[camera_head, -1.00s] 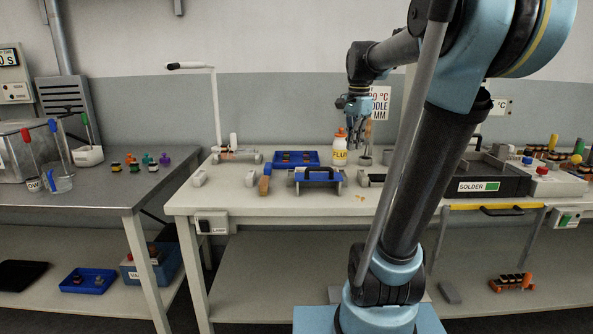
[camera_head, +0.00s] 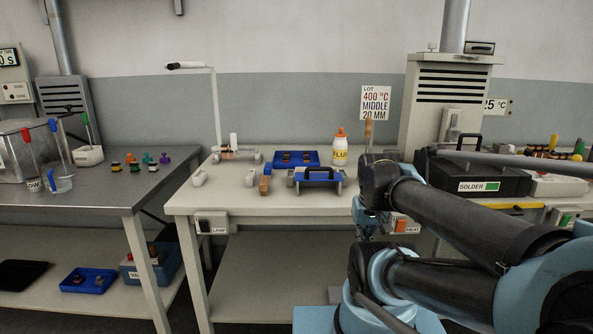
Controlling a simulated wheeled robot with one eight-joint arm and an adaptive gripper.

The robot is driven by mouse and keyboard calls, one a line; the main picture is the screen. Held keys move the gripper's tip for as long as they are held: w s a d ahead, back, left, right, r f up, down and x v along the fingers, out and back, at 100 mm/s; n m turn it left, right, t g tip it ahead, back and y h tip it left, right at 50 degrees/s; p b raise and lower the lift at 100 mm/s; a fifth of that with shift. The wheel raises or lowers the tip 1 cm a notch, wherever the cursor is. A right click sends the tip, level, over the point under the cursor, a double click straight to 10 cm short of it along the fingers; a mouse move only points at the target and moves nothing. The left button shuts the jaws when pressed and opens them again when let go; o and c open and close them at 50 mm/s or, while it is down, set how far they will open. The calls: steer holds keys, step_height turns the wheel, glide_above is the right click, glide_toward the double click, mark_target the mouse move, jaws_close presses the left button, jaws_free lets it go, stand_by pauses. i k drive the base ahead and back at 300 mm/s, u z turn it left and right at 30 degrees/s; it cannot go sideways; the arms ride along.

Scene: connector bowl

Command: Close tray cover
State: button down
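A shallow blue tray (camera_head: 279,163) lies open on the white workbench, with small dark parts in it. In front of it, a blue panel with a dark handle (camera_head: 319,177) rests on light supports; it may be the tray cover, but I cannot tell for sure. My gripper (camera_head: 367,229) hangs low at the bench's front edge, right of and below the blue panel, apart from both blue things. It is small, dark and partly hidden by my arm, so its fingers are unclear.
A white flux bottle with an orange cap (camera_head: 340,149) stands right of the tray. A dark solder unit (camera_head: 485,178) stands at the right. A lamp post (camera_head: 216,105) rises behind. The bench's front left is clear.

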mark_target(306, 175)
steer(key=u, duration=0.3)
steer(key=k, duration=1.8)
steer(key=z, duration=0.8)
steer(key=i, duration=1)
steer(key=u, duration=0.05)
